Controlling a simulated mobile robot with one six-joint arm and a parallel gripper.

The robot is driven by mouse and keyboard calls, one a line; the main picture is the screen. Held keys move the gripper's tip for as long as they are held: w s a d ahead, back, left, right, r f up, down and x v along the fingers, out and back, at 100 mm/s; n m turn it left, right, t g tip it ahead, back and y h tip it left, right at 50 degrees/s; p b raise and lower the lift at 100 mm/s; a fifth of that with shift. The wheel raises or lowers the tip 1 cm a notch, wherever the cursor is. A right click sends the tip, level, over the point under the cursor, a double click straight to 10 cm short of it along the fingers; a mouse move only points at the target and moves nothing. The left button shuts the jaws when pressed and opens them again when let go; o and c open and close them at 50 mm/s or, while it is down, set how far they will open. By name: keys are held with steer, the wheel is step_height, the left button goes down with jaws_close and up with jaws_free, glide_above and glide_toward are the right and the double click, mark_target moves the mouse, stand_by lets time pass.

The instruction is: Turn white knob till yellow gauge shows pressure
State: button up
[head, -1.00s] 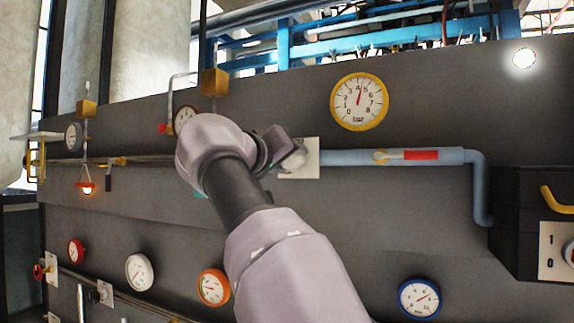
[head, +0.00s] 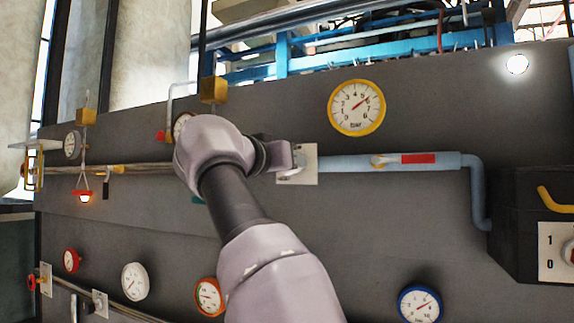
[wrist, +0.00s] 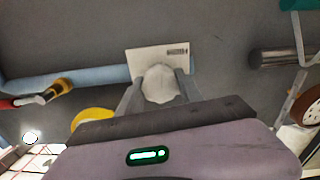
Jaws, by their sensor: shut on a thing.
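The white knob (wrist: 160,84) sits on a pale square plate (wrist: 140,60) and lies between the two fingers of my gripper (wrist: 159,90) in the wrist view. My gripper (head: 289,160) is shut on it. In the head view the gripper hides most of the knob, and the plate (head: 310,175) shows beside it. The yellow gauge (head: 357,107) is on the dark wall, above and right of the knob. Its red needle points up and right, near the 5 to 6 marks. In the wrist view the yellow gauge (wrist: 92,117) is partly hidden behind my gripper.
A blue-grey pipe (head: 345,162) with a red-marked valve (head: 415,159) runs right from the plate. A blue gauge (head: 419,304), an orange gauge (head: 207,296) and a white gauge (head: 134,281) are lower on the wall. A dark box (head: 520,235) juts out at right.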

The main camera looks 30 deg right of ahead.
stand_by(0.3)
steer(key=o, duration=1.4)
steer(key=b+v, duration=0.1)
steer(key=v, duration=1.6)
steer(key=shift+s+a+b, duration=0.2)
steer(key=shift+b, duration=0.1)
steer(key=shift+f, duration=0.1)
